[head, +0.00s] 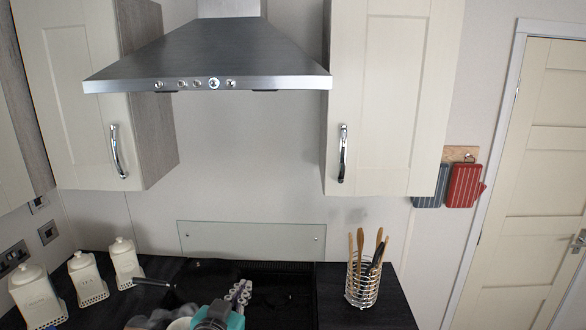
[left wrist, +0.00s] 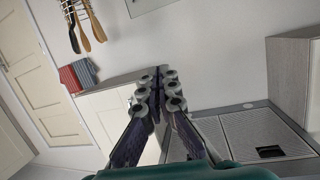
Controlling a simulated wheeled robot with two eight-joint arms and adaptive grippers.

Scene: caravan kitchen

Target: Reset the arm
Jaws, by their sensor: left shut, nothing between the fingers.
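My left gripper (head: 241,290) shows at the bottom of the head view, in front of the dark hob (head: 285,285). Its teal body is partly cut off by the lower edge. In the left wrist view its two fingers (left wrist: 158,80) meet at the tips, shut with nothing between them. My right gripper is in neither view.
A steel hood (head: 210,60) hangs above between two wall cupboards. A wire utensil holder (head: 363,280) stands right of the hob; white canisters (head: 83,277) stand left. A dark handle (head: 152,282) lies near the hob's left. A door (head: 530,180) is far right.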

